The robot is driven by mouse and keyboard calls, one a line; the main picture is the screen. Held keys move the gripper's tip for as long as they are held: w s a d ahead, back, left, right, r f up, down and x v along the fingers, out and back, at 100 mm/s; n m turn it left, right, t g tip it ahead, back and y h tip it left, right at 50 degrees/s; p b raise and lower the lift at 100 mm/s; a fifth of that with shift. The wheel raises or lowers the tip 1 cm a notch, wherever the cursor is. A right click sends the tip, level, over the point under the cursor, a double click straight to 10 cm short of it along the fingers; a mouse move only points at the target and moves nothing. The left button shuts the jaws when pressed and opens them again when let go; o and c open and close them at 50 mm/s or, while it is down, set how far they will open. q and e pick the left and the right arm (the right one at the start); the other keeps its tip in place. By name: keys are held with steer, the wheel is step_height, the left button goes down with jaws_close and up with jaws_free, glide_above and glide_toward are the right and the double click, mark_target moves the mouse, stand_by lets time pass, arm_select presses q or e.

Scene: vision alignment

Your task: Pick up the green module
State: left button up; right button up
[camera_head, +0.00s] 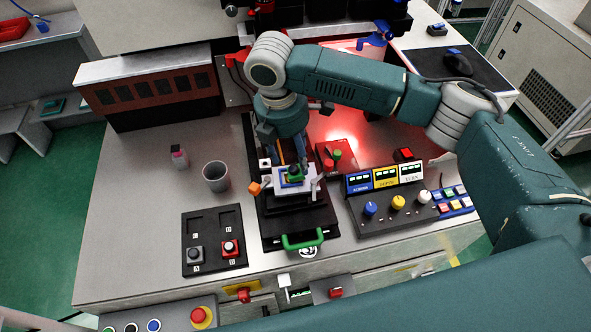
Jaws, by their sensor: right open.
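A small green module (295,172) sits in a white fixture (291,186) on the black slide stage near the middle of the bench. My right gripper (291,156) reaches down from above, just behind and over the green module. Its fingers are open and appear small and partly hidden by the wrist; whether they touch the module cannot be told. My left gripper is not in view.
A green handle (302,240) is at the stage's front. A cup (215,177) and a black button tray (214,241) stand left. Bare bench lies at far left.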

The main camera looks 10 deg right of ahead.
mark_target(295, 168)
step_height(295, 168, down, 5)
steer(key=shift+d+r+p, duration=0.1)
steer(key=shift+d+p, duration=0.05)
steer(key=shift+p, duration=0.45)
steer(key=shift+w+f, duration=0.1)
steer(key=shift+f, duration=0.35)
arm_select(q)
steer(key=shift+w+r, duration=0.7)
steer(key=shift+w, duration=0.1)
arm_select(e)
steer(key=shift+c, duration=0.2)
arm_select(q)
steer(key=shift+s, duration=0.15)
arm_select(e)
steer(key=c, duration=1.3)
